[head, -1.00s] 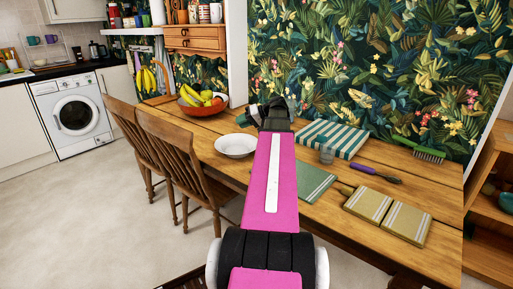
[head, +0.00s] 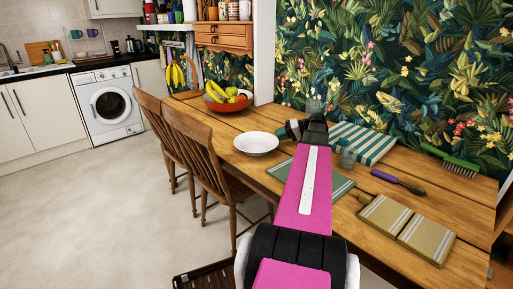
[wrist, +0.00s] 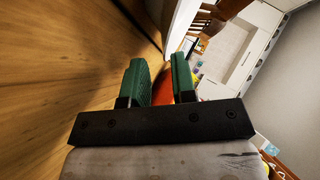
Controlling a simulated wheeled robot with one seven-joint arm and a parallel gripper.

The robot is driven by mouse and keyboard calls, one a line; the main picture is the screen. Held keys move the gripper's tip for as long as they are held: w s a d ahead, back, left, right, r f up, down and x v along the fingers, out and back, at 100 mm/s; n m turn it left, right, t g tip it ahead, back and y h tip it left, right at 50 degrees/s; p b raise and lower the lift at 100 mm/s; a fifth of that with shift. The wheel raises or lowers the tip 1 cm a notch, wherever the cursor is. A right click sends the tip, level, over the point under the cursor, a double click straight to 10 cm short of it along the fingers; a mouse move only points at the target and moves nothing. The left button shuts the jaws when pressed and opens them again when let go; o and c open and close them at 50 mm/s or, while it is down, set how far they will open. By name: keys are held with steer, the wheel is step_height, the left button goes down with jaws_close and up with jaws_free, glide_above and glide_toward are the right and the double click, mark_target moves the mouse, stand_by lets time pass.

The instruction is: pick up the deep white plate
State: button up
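The deep white plate (head: 257,144) sits upright and empty on the wooden table, near its front edge, left of my arm's end in the head view. My gripper (wrist: 160,62) shows two green fingers standing apart in the wrist view, with nothing held between them. In the head view the end of my arm is above the table, to the right of the plate, and its fingers are hard to make out. The plate cannot be made out in the wrist view.
A red fruit bowl (head: 228,104) stands behind the plate. Wooden chairs (head: 205,150) line the table's left front side.

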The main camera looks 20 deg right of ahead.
mark_target(272, 137)
steer(key=x, duration=0.4)
steer(key=shift+s+a+f, duration=0.1)
steer(key=shift+a, duration=0.3)
jaws_close()
